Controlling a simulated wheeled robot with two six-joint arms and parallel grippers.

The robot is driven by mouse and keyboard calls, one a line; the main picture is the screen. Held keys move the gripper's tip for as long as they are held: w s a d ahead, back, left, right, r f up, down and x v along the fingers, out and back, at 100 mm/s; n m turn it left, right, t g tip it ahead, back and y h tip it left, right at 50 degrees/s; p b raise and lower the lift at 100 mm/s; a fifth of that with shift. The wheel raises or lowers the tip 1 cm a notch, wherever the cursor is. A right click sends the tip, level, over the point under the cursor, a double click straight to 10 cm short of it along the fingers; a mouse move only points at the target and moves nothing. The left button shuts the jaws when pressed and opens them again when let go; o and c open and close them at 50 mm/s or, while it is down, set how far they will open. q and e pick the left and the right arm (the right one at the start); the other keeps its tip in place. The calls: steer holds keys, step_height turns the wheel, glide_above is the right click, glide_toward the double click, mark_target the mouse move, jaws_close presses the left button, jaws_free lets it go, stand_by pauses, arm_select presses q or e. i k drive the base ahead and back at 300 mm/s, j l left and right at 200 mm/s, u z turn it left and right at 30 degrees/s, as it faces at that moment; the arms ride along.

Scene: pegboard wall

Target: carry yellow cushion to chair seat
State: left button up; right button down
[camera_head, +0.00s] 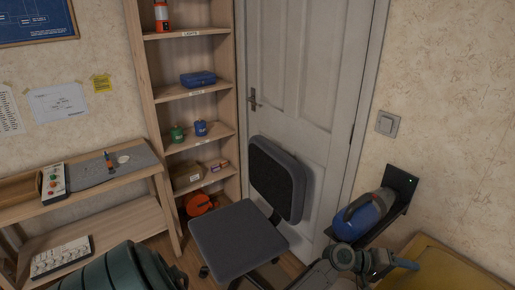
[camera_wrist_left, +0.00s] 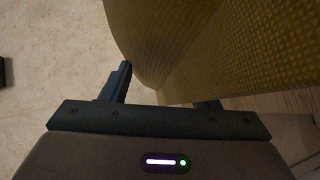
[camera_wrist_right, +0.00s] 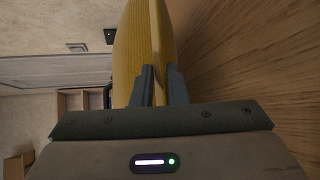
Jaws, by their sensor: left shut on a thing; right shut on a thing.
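The yellow cushion (camera_head: 445,270) shows in part at the bottom right of the head view, cut off by the picture's edge. In the left wrist view the cushion (camera_wrist_left: 220,45) fills the upper right, and my left gripper (camera_wrist_left: 165,85) is shut on it; one finger is mostly hidden. In the right wrist view my right gripper (camera_wrist_right: 159,68) is shut on the narrow edge of the cushion (camera_wrist_right: 140,45). The dark grey chair seat (camera_head: 237,236) is low in the middle of the head view, clear on top, with its backrest (camera_head: 277,178) behind it. The cushion is apart from the seat, to its right.
A wooden shelf unit (camera_head: 153,100) stands behind the chair, beside a white door (camera_head: 300,70). A wooden bench (camera_head: 85,195) with small items is at the left. A blue container (camera_head: 368,213) sits on a dark wall bracket (camera_head: 403,183), between the chair and the cushion.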

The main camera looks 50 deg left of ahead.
mark_target(233, 231)
steer(key=k+l+z, duration=0.1)
steer(key=k+z, duration=0.35)
steer(key=z, duration=1.25)
steer(key=k+j+z, duration=0.2)
steer(key=z, duration=0.2)
steer(key=k+j+z, duration=0.1)
steer(key=k+z, duration=0.15)
steer(key=z, duration=0.15)
steer(key=k+j, duration=0.2)
steer(key=k, duration=0.35)
steer(key=k+j, duration=0.2)
steer(key=k, duration=0.3)
steer(key=k+j+z, duration=0.1)
steer(key=k, duration=1.05)
steer(key=k+u, duration=0.1)
steer(key=u, duration=0.55)
steer(key=k+u, duration=0.15)
steer(key=u, duration=0.2)
steer(key=j+u, duration=0.1)
steer(key=u, duration=1.1)
steer(key=i+j+u, duration=0.2)
